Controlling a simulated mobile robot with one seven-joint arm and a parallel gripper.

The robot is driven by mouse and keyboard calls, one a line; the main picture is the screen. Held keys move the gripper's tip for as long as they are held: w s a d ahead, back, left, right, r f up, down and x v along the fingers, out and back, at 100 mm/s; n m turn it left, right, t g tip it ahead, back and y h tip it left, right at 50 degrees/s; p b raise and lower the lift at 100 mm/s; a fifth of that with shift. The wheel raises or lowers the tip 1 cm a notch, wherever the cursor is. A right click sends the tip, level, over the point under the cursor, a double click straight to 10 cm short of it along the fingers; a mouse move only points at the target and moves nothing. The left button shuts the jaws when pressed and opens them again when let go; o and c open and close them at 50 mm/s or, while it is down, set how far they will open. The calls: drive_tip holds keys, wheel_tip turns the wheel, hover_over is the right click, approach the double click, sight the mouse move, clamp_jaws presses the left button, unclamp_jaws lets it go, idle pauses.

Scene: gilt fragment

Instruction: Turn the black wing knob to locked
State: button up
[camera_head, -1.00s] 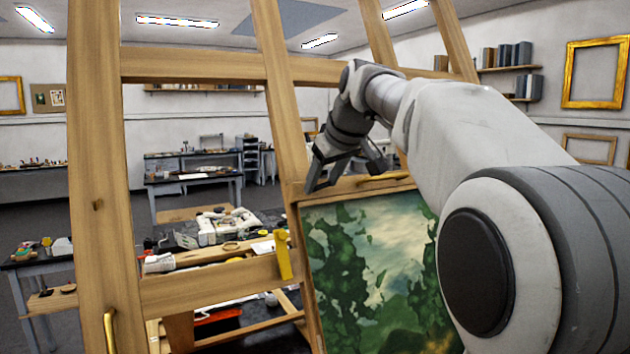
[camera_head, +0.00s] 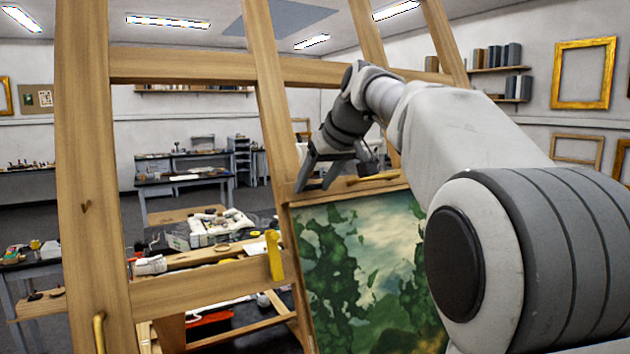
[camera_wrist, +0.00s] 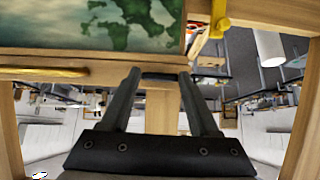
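My gripper (camera_head: 340,178) is at the top edge of the framed painting (camera_head: 360,265), beside the easel's middle upright. In the wrist view, its two dark fingers (camera_wrist: 160,78) stand apart. A small dark bar, which looks like the black wing knob (camera_wrist: 163,76), shows between the fingertips. It spans most of the gap; I cannot tell whether the fingers touch it. The painting shows at the top of the wrist view (camera_wrist: 110,25). In the head view I cannot make out the knob apart from the gripper. No locked marking is legible.
The wooden easel's posts (camera_head: 85,200) and crossbars surround the gripper. A yellow clip (camera_head: 274,255) sits on the lower crossbar, and it also shows in the wrist view (camera_wrist: 219,18). A brass handle (camera_head: 99,332) is at lower left. Cluttered worktables (camera_head: 185,180) stand behind.

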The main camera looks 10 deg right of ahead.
drive_tip(key=o, duration=0.3)
drive_tip(key=shift+o, duration=0.2)
drive_tip(key=shift+r, duration=0.1)
drive_tip(key=v, duration=1.7)
drive_tip(key=shift+r, duration=0.15)
drive_tip(key=shift+s, duration=0.1)
drive_tip(key=s+a+f+m+h+b, duration=0.1)
drive_tip(key=s+f, duration=0.6)
drive_tip(key=f, duration=0.7)
drive_tip(key=s+a+f+m+g+h+b, duration=0.1)
drive_tip(key=s+f+b, duration=0.3)
drive_tip(key=s+f, duration=0.4)
drive_tip(key=s+a+f+m+g+b, duration=0.1)
drive_tip(key=s+f, duration=0.7)
drive_tip(key=f, duration=1.3)
drive_tip(key=shift+a+h+b, duration=0.3)
drive_tip(key=shift+h+b, duration=0.1)
drive_tip(key=shift+b, duration=0.35)
